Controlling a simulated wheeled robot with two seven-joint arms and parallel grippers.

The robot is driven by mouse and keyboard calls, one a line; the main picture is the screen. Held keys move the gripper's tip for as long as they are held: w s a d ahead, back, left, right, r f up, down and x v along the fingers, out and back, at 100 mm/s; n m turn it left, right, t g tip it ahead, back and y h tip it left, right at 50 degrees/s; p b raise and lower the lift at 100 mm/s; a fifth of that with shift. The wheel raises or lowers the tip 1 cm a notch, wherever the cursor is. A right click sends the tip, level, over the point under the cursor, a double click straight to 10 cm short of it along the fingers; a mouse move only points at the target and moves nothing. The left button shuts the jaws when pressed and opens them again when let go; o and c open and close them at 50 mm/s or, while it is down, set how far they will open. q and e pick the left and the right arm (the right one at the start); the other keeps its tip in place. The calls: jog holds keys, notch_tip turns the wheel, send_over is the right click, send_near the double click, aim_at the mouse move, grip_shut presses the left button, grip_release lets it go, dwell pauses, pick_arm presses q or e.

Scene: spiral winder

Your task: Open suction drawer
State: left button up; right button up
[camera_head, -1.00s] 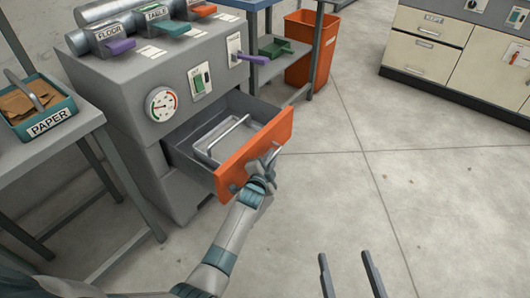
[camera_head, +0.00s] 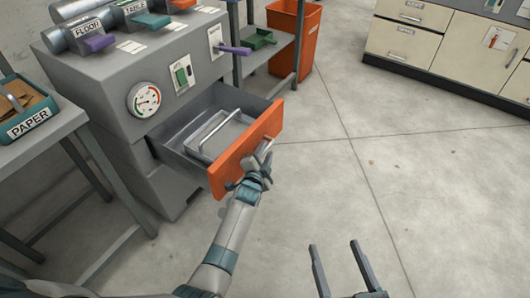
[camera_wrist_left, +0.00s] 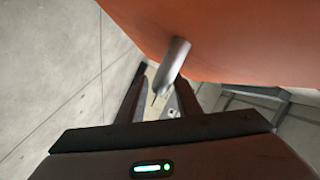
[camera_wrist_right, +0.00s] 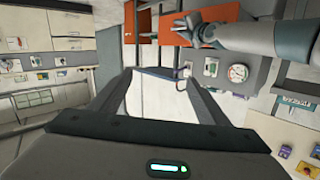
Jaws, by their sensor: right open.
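The suction drawer, with an orange front (camera_head: 232,166), is pulled well out of the grey machine (camera_head: 105,85). Its grey inside is in view and holds a light tray with a bar (camera_head: 212,135). My left gripper (camera_head: 262,158) is at the drawer's handle. In the left wrist view the silver handle bar (camera_wrist_left: 172,66) lies between the fingers (camera_wrist_left: 160,92), and the orange front is just beyond. The fingers appear shut on the bar, but the contact is partly hidden. My right gripper (camera_head: 338,255) is open and empty above the floor, apart from the drawer.
A side table with a PAPER tray (camera_head: 35,122) stands at the left. An orange bin (camera_head: 295,40) and a shelf with a green tray (camera_head: 262,39) are behind the drawer. Cream cabinets (camera_head: 400,42) stand at the back right. The floor (camera_head: 410,175) right of the drawer is clear.

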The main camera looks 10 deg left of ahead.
pick_arm(q)
jog(key=shift+a, duration=0.1)
jog(key=shift+s, duration=0.25)
jog(key=shift+s+r, duration=0.1)
jog(key=shift+s, duration=0.1)
jog(key=p+v, duration=0.3)
jog(key=v, duration=1.3)
jog(key=shift+s+p, duration=0.25)
jog(key=shift+p, duration=0.15)
pick_arm(e)
jog(key=s+d+f+g+h, duration=0.1)
jog(key=s+d+f+g, duration=0.1)
jog(key=f, duration=0.3)
jog(key=s+d+f+g+h, duration=0.1)
jog(key=s+d+f+g, duration=0.1)
jog(key=s+f+g, duration=0.2)
jog(key=shift+d+f+g, duration=0.25)
jog(key=shift+f+g, duration=0.35)
jog(key=shift+g, duration=0.2)
pick_arm(q)
jog(key=shift+r, duration=0.1)
